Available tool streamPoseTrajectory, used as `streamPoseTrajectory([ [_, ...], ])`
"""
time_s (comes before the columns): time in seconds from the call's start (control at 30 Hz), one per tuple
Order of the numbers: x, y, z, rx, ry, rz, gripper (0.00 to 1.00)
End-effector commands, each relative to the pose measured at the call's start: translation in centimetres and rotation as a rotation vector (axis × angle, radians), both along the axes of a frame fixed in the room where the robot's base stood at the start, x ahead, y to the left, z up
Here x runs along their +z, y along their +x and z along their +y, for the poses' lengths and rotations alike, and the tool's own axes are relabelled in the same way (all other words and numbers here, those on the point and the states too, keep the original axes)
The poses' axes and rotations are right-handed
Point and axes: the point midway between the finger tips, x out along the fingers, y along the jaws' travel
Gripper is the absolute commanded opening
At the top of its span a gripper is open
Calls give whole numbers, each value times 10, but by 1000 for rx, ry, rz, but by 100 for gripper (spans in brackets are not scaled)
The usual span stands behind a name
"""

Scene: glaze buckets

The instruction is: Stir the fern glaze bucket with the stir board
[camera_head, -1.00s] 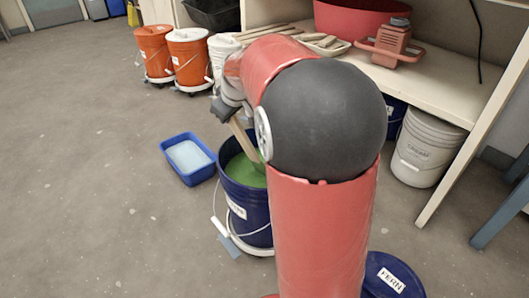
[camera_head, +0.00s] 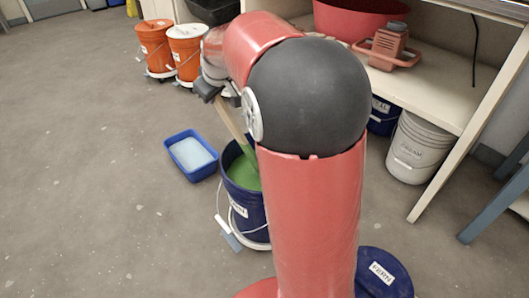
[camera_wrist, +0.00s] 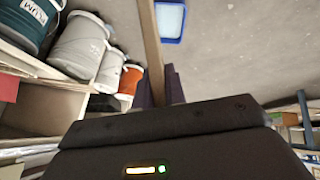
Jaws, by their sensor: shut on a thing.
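The fern glaze bucket (camera_head: 240,205) is dark blue, stands on the floor and holds green glaze (camera_head: 243,172). My arm hides its right side. My gripper (camera_head: 222,96) is above the bucket, partly hidden behind my arm. It is shut on the wooden stir board (camera_head: 232,122), which slants down to the right towards the bucket's mouth. The board's lower end is at the green glaze, but I cannot tell how deep it is. In the wrist view the stir board (camera_wrist: 152,45) runs up from between the dark fingers (camera_wrist: 160,88).
A blue tray (camera_head: 171,143) with pale liquid lies left of the bucket. A blue lid marked FERN (camera_head: 391,259) is at lower right. Orange buckets (camera_head: 155,45) stand at the back, a white bucket (camera_head: 420,150) under the shelf. Left floor is clear.

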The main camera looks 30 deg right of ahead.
Motion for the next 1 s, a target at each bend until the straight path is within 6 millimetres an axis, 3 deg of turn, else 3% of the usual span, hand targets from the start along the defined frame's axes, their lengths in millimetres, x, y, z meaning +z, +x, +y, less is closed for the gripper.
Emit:
streamPoseTrajectory([
  [0.03, 10, 1, 2, 2, -1, -1, 0],
  [1.0, 96, 20, 34, 2, -1, 0, 0],
])
